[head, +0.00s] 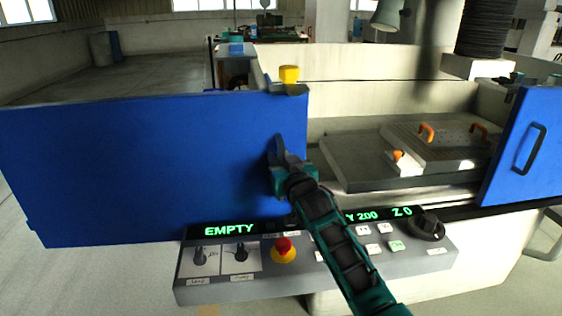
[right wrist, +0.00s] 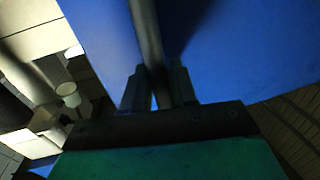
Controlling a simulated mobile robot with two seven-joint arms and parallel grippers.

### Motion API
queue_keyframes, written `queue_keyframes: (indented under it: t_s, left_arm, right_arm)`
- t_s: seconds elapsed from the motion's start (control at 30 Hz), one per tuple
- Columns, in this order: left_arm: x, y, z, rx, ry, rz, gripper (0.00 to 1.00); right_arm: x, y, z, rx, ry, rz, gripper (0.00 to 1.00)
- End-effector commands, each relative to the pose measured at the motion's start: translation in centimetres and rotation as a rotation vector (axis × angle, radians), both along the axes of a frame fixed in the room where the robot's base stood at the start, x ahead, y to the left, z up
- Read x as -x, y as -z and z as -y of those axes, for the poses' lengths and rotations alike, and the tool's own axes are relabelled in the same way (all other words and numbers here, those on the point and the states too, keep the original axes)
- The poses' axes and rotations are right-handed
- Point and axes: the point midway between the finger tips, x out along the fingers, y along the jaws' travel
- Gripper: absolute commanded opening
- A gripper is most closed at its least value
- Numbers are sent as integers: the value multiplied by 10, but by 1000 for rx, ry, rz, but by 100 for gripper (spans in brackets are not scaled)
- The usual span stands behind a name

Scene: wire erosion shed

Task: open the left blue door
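The left blue door (head: 130,165) is a wide flat panel in the left half of the head view. It stands well to the left, clear of the right blue door (head: 500,165), with a wide gap between them. My right gripper (head: 279,155) is at the door's right end. In the right wrist view, its two fingers (right wrist: 160,88) stand close on either side of the door's dark bar handle (right wrist: 147,35) and appear shut on it. In the head view the gripper mostly hides this handle. My left gripper is not in view.
A worktable plate (head: 360,165) with orange-handled parts shows in the gap. Below is a control panel (head: 215,285) with a red button (head: 284,246) and a display reading EMPTY. A yellow block (head: 289,74) sits above the left door's right end. Floor is visible at left.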

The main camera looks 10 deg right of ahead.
Motion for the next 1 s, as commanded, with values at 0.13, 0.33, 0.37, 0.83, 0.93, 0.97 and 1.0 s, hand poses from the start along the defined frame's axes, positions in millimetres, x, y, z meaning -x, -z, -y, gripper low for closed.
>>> queue_keyframes:
  t_s: [0.13, 0.33, 0.37, 0.83, 0.93, 0.97, 1.0]
  left_arm:
    - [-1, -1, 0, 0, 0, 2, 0]
    - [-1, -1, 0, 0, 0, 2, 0]
    - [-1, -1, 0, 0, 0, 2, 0]
    - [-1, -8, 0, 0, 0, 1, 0]
    - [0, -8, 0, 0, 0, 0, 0]
    - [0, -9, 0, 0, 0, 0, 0]
    - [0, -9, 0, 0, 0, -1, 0]
  right_arm:
    - [0, 0, 0, 0, 0, -1, 41]
    - [0, 1, 0, 0, 0, -3, 41]
    - [0, 1, 0, 1, 0, -3, 41]
    - [50, 2, 12, 0, 1, -4, 41]
    - [67, 2, 16, 0, 1, -4, 41]
    - [73, 2, 17, 0, 0, -3, 41]
    - [79, 2, 19, 0, 0, -4, 41]
